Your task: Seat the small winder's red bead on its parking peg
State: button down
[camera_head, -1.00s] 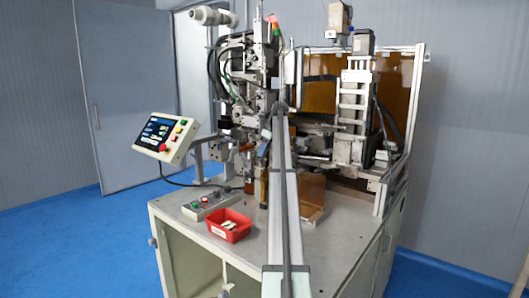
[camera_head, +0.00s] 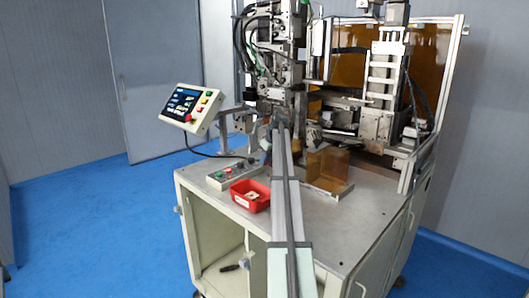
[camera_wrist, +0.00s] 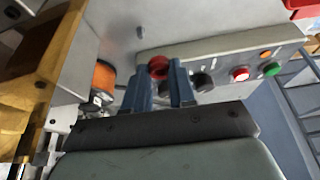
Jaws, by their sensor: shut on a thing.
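My gripper (camera_wrist: 160,72) has blue fingers and is shut on the red bead (camera_wrist: 158,66), which shows between the fingertips in the wrist view. A short grey upright peg (camera_wrist: 140,33) stands on the table plate a little beyond the bead, apart from it; it looks like the parking peg. An orange coil (camera_wrist: 104,76) on a metal holder, part of the winder, is close to the left of the fingers. In the head view my arm runs up to the machine (camera_head: 275,75), and it hides the bead and the peg there.
A grey control box (camera_wrist: 225,62) with several coloured buttons lies just right of the fingers. A red tray (camera_head: 250,195) with small pale parts sits near the table's front edge. An amber guard (camera_head: 328,170) stands on the right. The table plate around the peg is bare.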

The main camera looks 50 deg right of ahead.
jog(key=shift+d+r+m+g+h, duration=0.1)
jog(key=shift+d+m+h, duration=0.25)
jog(key=shift+m, duration=0.55)
jog(key=shift+d+m+g+h, duration=0.1)
jog(key=shift+d+m+h, duration=0.2)
jog(key=shift+m, duration=0.6)
jog(key=shift+d+r+m+g+h, duration=0.1)
jog(key=shift+d+m+h, duration=0.25)
jog(key=shift+m, duration=0.55)
jog(key=shift+f, duration=0.1)
send_over(269, 177)
jog(key=shift+w+f, duration=0.1)
jog(key=shift+f, duration=2.3)
jog(key=shift+f, duration=1.15)
jog(key=c, duration=0.8)
grip_release()
jog(key=shift+c, duration=0.2)
jog(key=v, duration=1.3)
jog(key=shift+r, duration=0.4)
